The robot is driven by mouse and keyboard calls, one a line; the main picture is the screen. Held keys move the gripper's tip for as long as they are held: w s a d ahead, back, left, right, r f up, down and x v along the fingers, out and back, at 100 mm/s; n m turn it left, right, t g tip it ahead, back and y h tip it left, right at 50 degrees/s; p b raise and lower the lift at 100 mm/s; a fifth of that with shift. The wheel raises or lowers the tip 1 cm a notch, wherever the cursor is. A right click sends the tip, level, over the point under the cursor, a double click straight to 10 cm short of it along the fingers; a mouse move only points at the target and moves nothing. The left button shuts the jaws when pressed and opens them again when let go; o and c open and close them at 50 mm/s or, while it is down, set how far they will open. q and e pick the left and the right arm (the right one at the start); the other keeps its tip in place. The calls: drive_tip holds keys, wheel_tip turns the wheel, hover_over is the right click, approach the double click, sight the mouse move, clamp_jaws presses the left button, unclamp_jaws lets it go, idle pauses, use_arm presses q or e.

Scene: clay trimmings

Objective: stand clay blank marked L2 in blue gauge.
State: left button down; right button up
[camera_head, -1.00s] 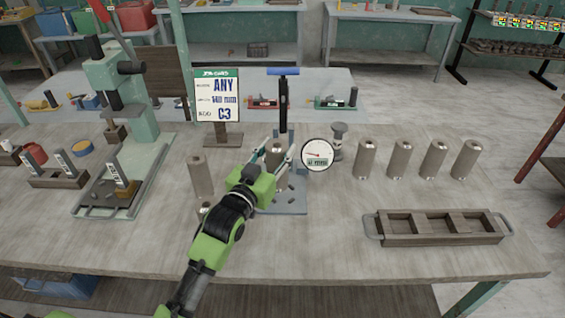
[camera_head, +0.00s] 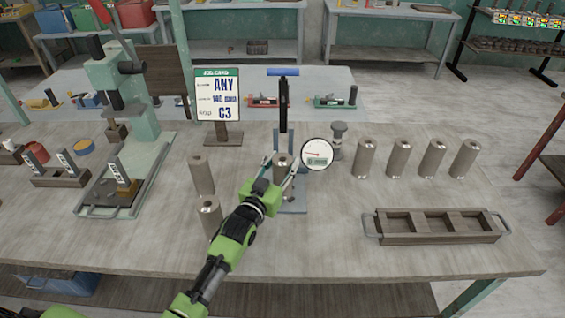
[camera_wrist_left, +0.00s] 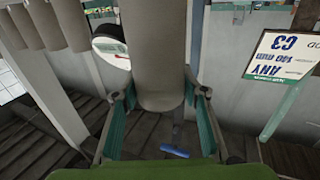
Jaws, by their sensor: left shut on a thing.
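My left gripper (camera_head: 280,166) is shut on a grey-brown cylindrical clay blank (camera_head: 282,161), which also fills the upper middle of the left wrist view (camera_wrist_left: 158,50) between teal fingers. No L2 mark is readable on it. The blank is in front of the gauge with a blue top handle (camera_head: 283,71), dark post and grey-blue base (camera_head: 293,207). The handle also shows in the left wrist view (camera_wrist_left: 174,151). The gauge's round dial (camera_head: 317,155) is right of the blank. Whether the blank touches the base is hidden by my gripper. My right gripper is out of view.
Two blanks stand left of my arm, one (camera_head: 201,174) behind the other (camera_head: 210,214). Several stand at right, such as one (camera_head: 366,158). A wooden tray (camera_head: 438,238) lies front right. A sign (camera_head: 217,95) stands behind left; a green press (camera_head: 125,95) is farther left.

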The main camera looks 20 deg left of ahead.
use_arm(q)
drive_tip(key=c, duration=1.4)
unclamp_jaws()
drive_tip(key=shift+f, duration=0.15)
drive_tip(key=shift+c, duration=0.2)
drive_tip(key=shift+o, duration=1)
